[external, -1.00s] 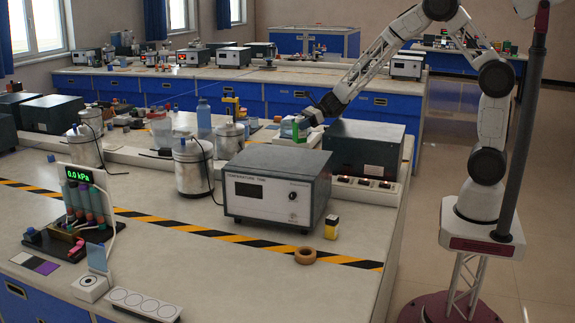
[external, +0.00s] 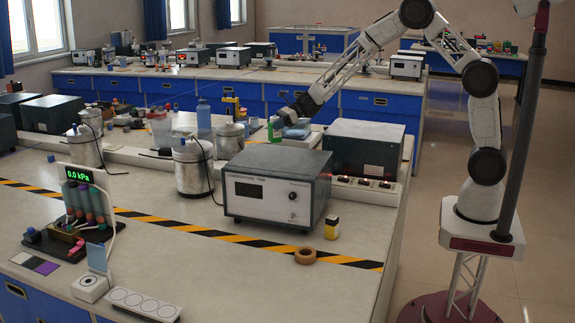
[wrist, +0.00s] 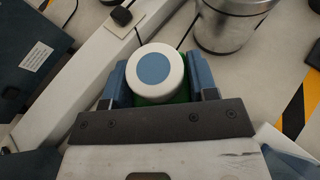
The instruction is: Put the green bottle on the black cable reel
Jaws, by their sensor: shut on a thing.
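The green bottle (external: 274,130) is beyond the grey temperature box in the external view, at my gripper (external: 281,116). In the wrist view the bottle shows from above as a white cap with a blue disc (wrist: 155,68) and some green below it. The blue fingers of my gripper (wrist: 158,82) are on either side of the bottle, shut on it. The bottle's lower part is hidden behind the box and the cap. I cannot make out the black cable reel in either view.
The grey temperature box (external: 276,190) stands in front of the bottle. Metal canisters (external: 193,168) with cables stand to its left; one also shows in the wrist view (wrist: 228,28). A dark box (external: 364,148) is at right.

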